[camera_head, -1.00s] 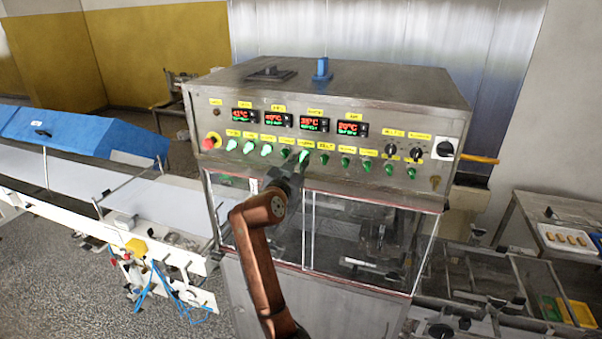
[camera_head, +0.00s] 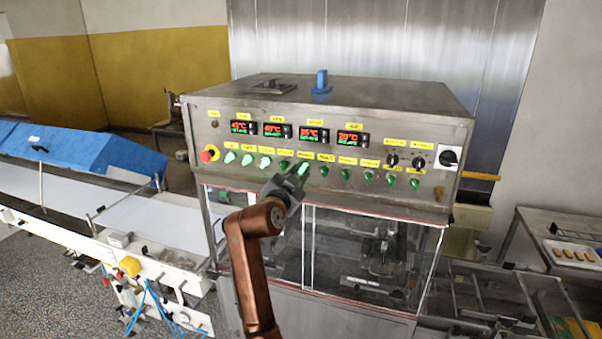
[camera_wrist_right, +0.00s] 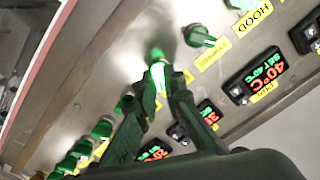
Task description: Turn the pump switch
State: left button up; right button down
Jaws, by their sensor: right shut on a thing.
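A row of green switches runs along the steel control panel. My right gripper (camera_head: 295,177) has reached the middle of that row in the head view. In the right wrist view its two dark fingers (camera_wrist_right: 162,88) are shut on a brightly lit green switch (camera_wrist_right: 158,70). The lit switch also shows just past the fingertips in the head view (camera_head: 303,168). I cannot read this switch's own label. My left gripper is not in view.
Red and green temperature displays (camera_head: 243,127) sit above the switches. A red stop button (camera_head: 208,153) is at the panel's left end and a black rotary switch (camera_head: 448,158) at its right. Clear panes (camera_head: 345,240) lie below. A conveyor (camera_head: 150,218) stands to the left.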

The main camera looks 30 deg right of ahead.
jog(key=c, duration=2)
grip_release()
jog(key=shift+c, duration=0.2)
jog(key=v, duration=1.2)
